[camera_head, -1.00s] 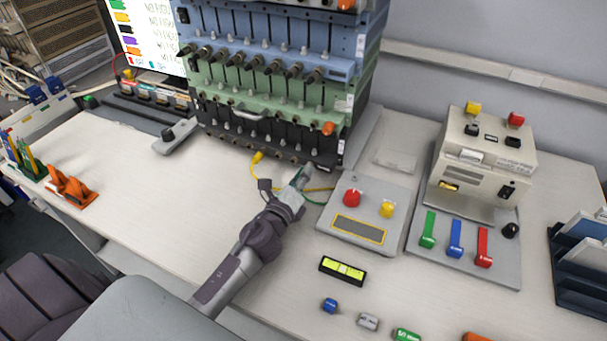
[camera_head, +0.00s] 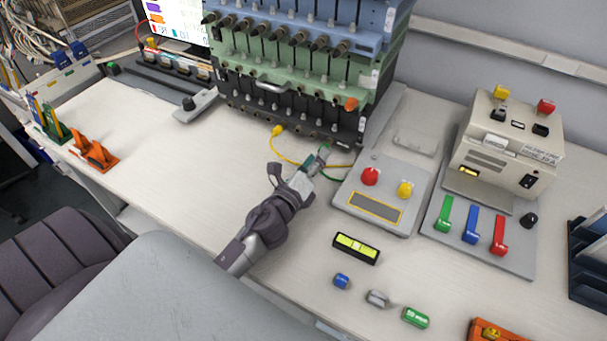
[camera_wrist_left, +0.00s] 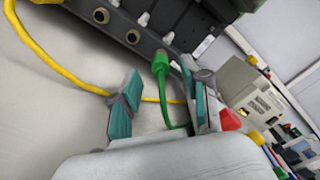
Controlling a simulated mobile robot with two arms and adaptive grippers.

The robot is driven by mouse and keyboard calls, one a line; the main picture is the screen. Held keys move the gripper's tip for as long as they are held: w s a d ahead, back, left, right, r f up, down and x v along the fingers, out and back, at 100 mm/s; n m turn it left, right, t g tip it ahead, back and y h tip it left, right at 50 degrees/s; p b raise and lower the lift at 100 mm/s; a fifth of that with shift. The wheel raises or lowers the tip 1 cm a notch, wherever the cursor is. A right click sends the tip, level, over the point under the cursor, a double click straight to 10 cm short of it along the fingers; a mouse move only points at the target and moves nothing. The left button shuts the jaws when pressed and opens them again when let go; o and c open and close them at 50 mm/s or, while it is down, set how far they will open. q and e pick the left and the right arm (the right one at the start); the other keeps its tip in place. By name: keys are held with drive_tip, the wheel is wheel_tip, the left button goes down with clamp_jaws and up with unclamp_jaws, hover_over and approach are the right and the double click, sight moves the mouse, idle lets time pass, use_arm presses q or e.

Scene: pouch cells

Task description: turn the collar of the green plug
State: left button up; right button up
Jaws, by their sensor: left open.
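The green plug (camera_wrist_left: 160,62) shows in the left wrist view at the lower edge of the dark rack. Its green cable (camera_wrist_left: 170,105) hangs down from it and curves to the right. My left gripper (camera_wrist_left: 165,103) is open. Its two teal-padded fingers stand apart, left and right of the green cable, with the plug beyond and between them in the picture. Nothing is gripped. In the head view my left gripper (camera_head: 298,170) is just in front of the rack's bottom edge. I cannot make out the plug's collar clearly. My right gripper is not in view.
A yellow plug (camera_head: 277,131) and its cable are left of the gripper. A grey box (camera_head: 350,222) with red and yellow buttons stands close on the right. The rack (camera_head: 300,115) rises behind. The table (camera_head: 190,165) to the left is clear.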

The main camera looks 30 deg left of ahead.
use_arm(q)
drive_tip(key=s, duration=0.8)
drive_tip(key=shift+s+d, duration=0.25)
